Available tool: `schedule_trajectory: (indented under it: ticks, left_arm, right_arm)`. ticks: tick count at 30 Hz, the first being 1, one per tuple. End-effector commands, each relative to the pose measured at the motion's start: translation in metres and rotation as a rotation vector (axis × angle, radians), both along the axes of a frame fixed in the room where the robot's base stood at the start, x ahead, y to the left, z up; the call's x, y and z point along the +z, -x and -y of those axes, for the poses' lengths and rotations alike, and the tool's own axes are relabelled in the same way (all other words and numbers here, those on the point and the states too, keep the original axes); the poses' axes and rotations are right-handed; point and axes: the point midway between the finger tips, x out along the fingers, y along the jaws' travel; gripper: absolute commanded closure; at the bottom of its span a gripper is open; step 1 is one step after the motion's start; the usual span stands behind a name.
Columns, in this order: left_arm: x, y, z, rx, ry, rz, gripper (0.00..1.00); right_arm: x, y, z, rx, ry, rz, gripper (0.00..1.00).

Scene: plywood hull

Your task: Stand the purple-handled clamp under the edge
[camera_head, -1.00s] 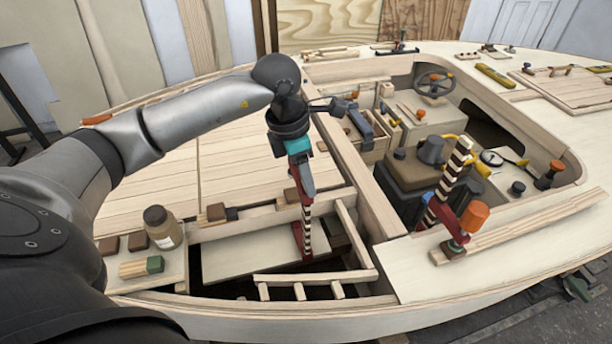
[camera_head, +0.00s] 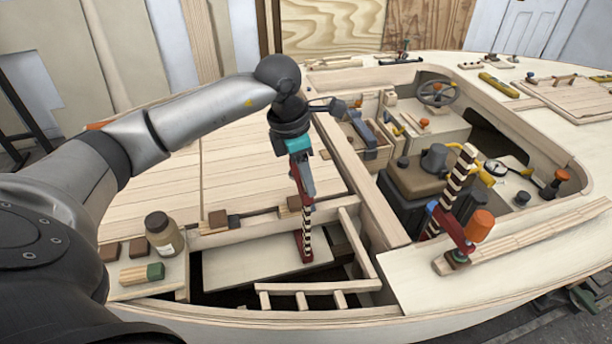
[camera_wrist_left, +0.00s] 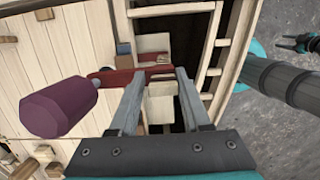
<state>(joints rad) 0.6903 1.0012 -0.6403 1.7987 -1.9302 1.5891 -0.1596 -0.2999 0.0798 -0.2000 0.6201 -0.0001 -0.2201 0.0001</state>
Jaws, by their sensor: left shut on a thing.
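My left gripper (camera_head: 301,178) points down over the open bay and is shut on the clamp. The clamp shows a red bar and a dark-and-pale striped bar (camera_head: 307,232) hanging upright below the fingers, against a pale panel in the bay. In the left wrist view the purple handle (camera_wrist_left: 58,107) sticks out to the left of my left gripper (camera_wrist_left: 158,80), joined to the clamp's red arm (camera_wrist_left: 125,76) across the fingertips. The handle is hidden in the head view. I cannot tell whether the clamp touches the plank edge (camera_head: 245,226).
A slatted frame (camera_head: 318,287) borders the bay's near side, and a long beam (camera_head: 362,185) its right. A jar (camera_head: 164,234) and a green-ended block (camera_head: 142,274) stand left. An orange-handled clamp (camera_head: 479,226) stands on the right deck.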

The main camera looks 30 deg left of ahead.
Motion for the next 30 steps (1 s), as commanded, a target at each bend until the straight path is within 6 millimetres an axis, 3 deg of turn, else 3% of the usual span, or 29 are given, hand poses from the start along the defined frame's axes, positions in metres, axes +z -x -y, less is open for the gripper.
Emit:
schedule_trajectory:
  ticks: [2,3,11,22,26,30]
  left_arm:
    - [0.002,-0.001,0.0,0.001,0.0,0.005,1.0]
    - [0.002,-0.001,0.0,0.001,0.0,0.005,0.48]
    - [0.001,-0.001,0.0,0.001,0.0,0.003,0.19]
    - [0.006,0.001,-0.001,0.001,-0.001,0.001,0.17]
    - [0.026,0.003,-0.004,0.002,-0.002,0.004,0.17]
    - [0.059,0.008,-0.008,0.0,-0.003,0.006,0.17]
  right_arm:
    - [0.0,0.0,0.0,0.0,0.0,0.0,0.5]
    - [0.0,0.0,0.0,0.0,0.0,0.0,0.5]
    - [0.0,0.0,0.0,0.0,0.0,0.0,0.5]
    - [0.001,0.0,0.0,0.0,0.0,0.0,0.5]
    - [0.003,0.0,0.0,0.0,0.0,0.0,0.5]
    - [0.007,0.0,0.0,0.0,0.0,0.0,0.5]
